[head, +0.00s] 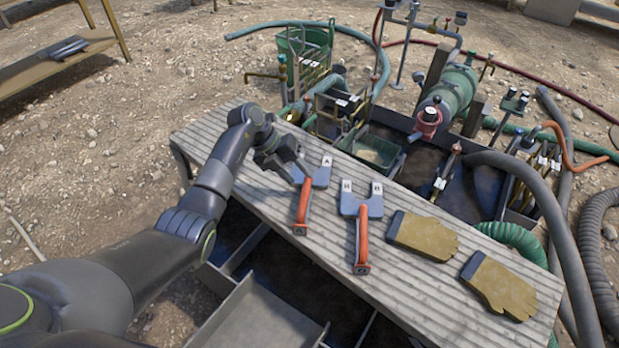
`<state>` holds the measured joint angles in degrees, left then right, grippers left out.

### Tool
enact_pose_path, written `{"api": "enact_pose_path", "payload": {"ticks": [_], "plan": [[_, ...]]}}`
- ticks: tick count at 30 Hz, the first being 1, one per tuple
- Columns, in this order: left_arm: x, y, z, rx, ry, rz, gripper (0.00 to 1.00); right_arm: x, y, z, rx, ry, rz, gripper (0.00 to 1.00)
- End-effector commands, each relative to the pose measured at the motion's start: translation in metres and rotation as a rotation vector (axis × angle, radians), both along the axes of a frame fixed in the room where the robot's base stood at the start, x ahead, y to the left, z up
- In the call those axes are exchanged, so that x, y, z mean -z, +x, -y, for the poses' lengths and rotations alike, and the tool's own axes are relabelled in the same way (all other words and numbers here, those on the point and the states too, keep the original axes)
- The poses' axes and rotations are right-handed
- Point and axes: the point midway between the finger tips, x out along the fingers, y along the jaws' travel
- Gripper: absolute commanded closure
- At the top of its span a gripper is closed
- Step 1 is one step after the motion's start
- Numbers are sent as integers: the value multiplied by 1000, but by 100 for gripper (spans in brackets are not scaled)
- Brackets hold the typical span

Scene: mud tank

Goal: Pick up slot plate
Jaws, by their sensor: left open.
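Two slot plates with orange handles lie on the ribbed bench (225,124). The left slot plate (304,204) has a blue-grey forked end marked A, partly covered by my gripper. The right slot plate (362,238) has a forked end with two white tags, one reading B and the other looking like H. My left gripper (293,174) is open and empty, just above and left of plate A's forked end; I cannot tell if it touches. My right gripper does not show.
Two yellow-brown gloves (422,235) (499,285) lie on the bench right of the plates. Behind the bench stand a green pump (455,92), a green tray (370,148), pipes and hoses. The bench's left end is clear.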

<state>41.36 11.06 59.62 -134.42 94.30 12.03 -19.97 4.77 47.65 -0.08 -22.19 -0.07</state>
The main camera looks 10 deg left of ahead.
Motion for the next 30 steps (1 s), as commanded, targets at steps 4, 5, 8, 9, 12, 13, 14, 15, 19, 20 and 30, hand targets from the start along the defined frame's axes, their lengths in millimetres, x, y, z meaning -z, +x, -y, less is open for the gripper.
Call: {"api": "enact_pose_path", "payload": {"ticks": [4, 5, 8, 9, 12, 13, 14, 15, 19, 20, 30], "plan": [[19, -3, 16, -1, -1, -4, 56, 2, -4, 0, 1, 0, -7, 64], [22, -3, 18, -1, -1, -3, 56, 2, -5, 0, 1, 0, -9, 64], [28, -2, 22, 0, 0, -1, 56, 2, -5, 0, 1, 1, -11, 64], [28, -2, 22, 0, 0, 0, 56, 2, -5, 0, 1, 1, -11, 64], [28, -2, 21, -1, 0, 1, 56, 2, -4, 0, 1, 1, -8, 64], [28, -2, 21, 0, 0, 0, 56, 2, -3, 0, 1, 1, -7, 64], [28, -2, 21, 0, 0, 0, 59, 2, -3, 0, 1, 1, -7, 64], [28, -2, 21, 0, 0, 0, 64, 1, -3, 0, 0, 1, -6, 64], [27, -2, 21, 0, 0, 0, 81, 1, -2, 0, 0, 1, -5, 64], [27, -2, 21, 0, 0, 0, 85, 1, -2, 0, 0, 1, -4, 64], [27, -2, 21, -1, 0, 1, 100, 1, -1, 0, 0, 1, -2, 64]]}}
